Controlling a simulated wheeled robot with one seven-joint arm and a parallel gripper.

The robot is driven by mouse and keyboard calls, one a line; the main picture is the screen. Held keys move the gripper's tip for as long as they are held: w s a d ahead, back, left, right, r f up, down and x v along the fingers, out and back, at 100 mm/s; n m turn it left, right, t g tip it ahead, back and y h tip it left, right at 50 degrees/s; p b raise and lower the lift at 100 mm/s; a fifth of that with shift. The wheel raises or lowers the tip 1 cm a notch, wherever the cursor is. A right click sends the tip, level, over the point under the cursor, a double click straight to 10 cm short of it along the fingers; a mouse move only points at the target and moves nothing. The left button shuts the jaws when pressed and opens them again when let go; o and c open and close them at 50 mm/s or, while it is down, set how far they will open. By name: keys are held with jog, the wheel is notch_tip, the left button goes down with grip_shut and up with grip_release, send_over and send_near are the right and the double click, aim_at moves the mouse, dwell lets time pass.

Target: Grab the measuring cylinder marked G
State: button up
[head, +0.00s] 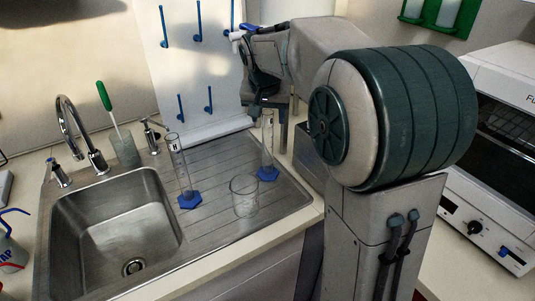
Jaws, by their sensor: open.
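Two clear measuring cylinders with blue bases stand upright on the ribbed steel drainboard (222,160). The left measuring cylinder (183,172) has a small dark letter near its top that looks like H or M. The right measuring cylinder (267,155) stands toward the back right; I cannot read a letter on it, and its top is partly hidden by my gripper. My gripper (269,119) is open and points down at the top of the right cylinder. One finger shows to the right of that cylinder; I cannot tell whether they touch.
A clear beaker (244,196) stands in front, between the cylinders. The sink basin (115,225) and faucet (82,135) are at left, with a green-handled brush (107,101) in a holder. A white pegboard (195,65) with blue pegs rises behind. An oven (495,150) stands at right.

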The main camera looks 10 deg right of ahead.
jog(key=shift+x, duration=0.85)
jog(key=shift+r, duration=0.1)
grip_shut()
